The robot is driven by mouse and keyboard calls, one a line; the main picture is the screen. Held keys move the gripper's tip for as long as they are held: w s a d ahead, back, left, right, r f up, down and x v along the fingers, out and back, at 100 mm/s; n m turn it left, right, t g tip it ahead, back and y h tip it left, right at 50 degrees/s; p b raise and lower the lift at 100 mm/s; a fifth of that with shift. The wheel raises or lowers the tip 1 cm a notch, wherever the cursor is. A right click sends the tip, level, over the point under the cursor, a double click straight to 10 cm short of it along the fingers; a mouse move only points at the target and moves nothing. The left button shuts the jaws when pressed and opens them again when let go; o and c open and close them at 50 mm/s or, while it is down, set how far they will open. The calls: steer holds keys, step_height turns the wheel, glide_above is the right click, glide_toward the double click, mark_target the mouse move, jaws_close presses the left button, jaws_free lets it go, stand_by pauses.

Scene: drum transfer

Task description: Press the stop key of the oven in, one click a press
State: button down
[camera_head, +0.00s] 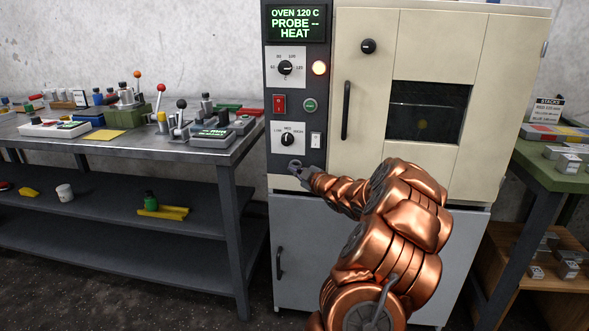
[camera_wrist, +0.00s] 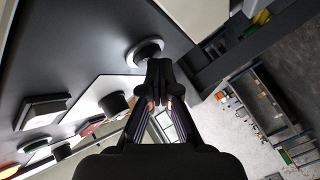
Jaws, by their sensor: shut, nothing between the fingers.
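The oven (camera_head: 434,160) is a tall cream cabinet with a dark control panel (camera_head: 273,92) on its left. In the wrist view a round dark key with a pale rim (camera_wrist: 146,50) sits low on the panel, just beyond my fingertips; I take it as the stop key, though no label is legible. In the head view my gripper (camera_head: 295,166) covers that spot. My gripper (camera_wrist: 158,72) is shut and empty, its fingertips close to the key. I cannot tell whether they touch it or whether it is pressed in.
Above are a knob (camera_head: 287,140), a white rocker switch (camera_head: 316,140), a green button (camera_head: 309,105) and a red switch (camera_head: 279,104). The oven door handle (camera_head: 346,110) stands out right of the panel. A cluttered metal bench (camera_head: 150,145) stands left, a green-topped table (camera_head: 552,175) right.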

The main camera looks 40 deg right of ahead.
steer(key=shift+s+a, duration=0.2)
steer(key=shift+a, duration=0.1)
steer(key=s+a+b, duration=0.1)
steer(key=a+b, duration=0.1)
steer(key=s+a+b, duration=0.2)
steer(key=b, duration=0.1)
steer(key=shift+s+a, duration=0.2)
steer(key=shift+a, duration=0.2)
stand_by(1.0)
